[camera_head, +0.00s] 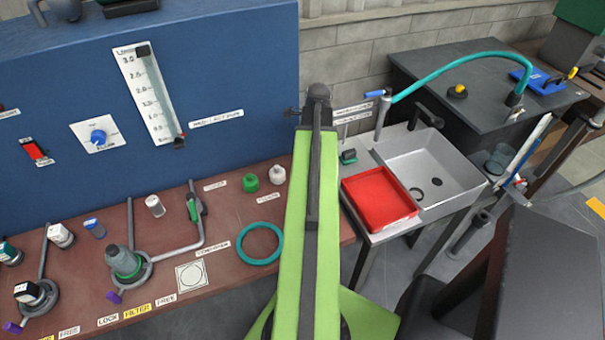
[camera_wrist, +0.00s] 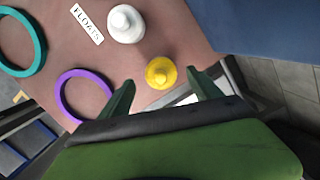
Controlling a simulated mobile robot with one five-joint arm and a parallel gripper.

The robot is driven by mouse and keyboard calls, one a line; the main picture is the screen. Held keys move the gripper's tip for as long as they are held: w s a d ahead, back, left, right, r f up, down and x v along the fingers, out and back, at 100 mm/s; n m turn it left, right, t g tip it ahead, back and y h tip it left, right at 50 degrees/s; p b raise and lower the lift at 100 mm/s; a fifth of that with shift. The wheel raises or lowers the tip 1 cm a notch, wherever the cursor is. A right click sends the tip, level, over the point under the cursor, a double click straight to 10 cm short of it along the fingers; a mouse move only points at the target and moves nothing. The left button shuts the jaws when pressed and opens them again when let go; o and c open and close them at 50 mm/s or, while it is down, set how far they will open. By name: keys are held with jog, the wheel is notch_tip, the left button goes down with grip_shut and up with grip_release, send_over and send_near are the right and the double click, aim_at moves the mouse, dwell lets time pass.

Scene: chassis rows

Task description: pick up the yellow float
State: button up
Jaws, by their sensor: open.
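The yellow float (camera_wrist: 161,73) is a round knob-topped piece standing on the brown bench near its edge, seen in the wrist view. My gripper (camera_wrist: 158,88) is open, with one dark green finger on each side of the float's near side in the picture. I cannot tell whether the fingers touch it or how far above the bench they are. Nothing is between the jaws that I can see as held. In the head view my green arm covers the spot, and the yellow float and the fingers are hidden.
A white float (camera_wrist: 126,24) stands close beside the yellow one. A purple ring (camera_wrist: 62,98) and a teal ring (camera_wrist: 40,55) lie to the left. A green float (camera_head: 250,182) is further left. The blue panel (camera_head: 235,90) rises behind the bench; a sink (camera_head: 455,165) is right.

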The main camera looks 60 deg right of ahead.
jog(key=f+b, duration=0.3)
jog(key=w+f+b, duration=0.1)
jog(key=f+b, duration=0.1)
jog(key=shift+a+f, duration=0.15)
jog(key=shift+r, duration=0.2)
jog(key=c, duration=1.4)
jog(key=shift+r+p, duration=0.55)
jog(key=shift+p, duration=0.05)
jog(key=shift+c, duration=0.2)
notch_tip(320, 180, up, 4)
jog(key=p, duration=0.4)
jog(key=s+d+r+p, duration=0.5)
jog(key=s+d+r, duration=0.1)
jog(key=s+d, duration=0.1)
jog(key=shift+s+d+p, duration=0.3)
jog(key=shift+d+p, duration=0.1)
jog(key=shift+d, duration=0.5)
